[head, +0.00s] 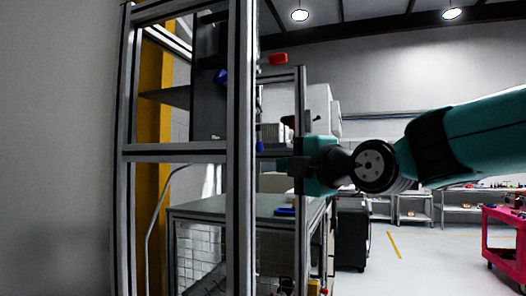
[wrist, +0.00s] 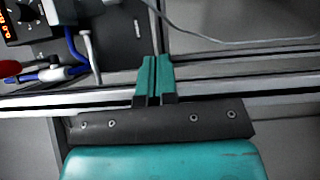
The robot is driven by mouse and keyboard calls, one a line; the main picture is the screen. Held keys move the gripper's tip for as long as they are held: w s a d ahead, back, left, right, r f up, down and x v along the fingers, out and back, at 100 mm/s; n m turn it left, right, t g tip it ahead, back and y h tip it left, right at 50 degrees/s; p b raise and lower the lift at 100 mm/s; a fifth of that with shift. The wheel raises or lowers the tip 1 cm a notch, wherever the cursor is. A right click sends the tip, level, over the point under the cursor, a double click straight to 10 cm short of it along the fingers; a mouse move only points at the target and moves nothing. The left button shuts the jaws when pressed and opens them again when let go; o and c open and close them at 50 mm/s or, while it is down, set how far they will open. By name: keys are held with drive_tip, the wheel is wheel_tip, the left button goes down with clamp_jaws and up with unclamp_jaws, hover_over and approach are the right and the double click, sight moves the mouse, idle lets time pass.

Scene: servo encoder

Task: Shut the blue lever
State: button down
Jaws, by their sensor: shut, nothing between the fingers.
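My gripper (wrist: 152,80) has teal fingers, shut together with nothing between them, in front of a grey metal frame bar in the wrist view. In the head view my gripper (head: 292,167) is beside the metal frame, its fingers partly hidden. A blue and white lever-like part (wrist: 52,74) lies left of my fingers in the wrist view, apart from them, next to a red handle (wrist: 9,69). In the head view a small blue part (head: 221,76) shows on the dark panel inside the frame. I cannot tell whether these blue parts are the same lever.
The metal frame (head: 235,150) stands close to my gripper. A blue cable (wrist: 73,45) and a device with an orange display (wrist: 8,16) are at upper left in the wrist view. A red cart (head: 504,232) stands far right, with open floor before it.

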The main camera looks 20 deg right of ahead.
drive_tip(key=shift+w+d+r+n+t, duration=0.1)
drive_tip(key=shift+d+r+n+t, duration=0.15)
drive_tip(key=shift+r, duration=0.3)
drive_tip(key=shift+w+d+r+n+t, duration=0.15)
drive_tip(key=shift+r+n+t, duration=0.15)
drive_tip(key=shift+r, duration=0.2)
drive_tip(key=p, duration=0.9)
approach(262, 150)
drive_tip(key=s+a+r+x, duration=0.1)
drive_tip(key=x, duration=0.7)
drive_tip(key=shift+a+f, duration=0.15)
drive_tip(key=shift+f, duration=0.05)
drive_tip(key=shift+f, duration=0.15)
drive_tip(key=shift+f+b, duration=0.1)
drive_tip(key=shift+b, duration=0.6)
drive_tip(key=shift+w+n+b, duration=0.1)
drive_tip(key=shift+n+b, duration=0.15)
drive_tip(key=shift+b, duration=0.1)
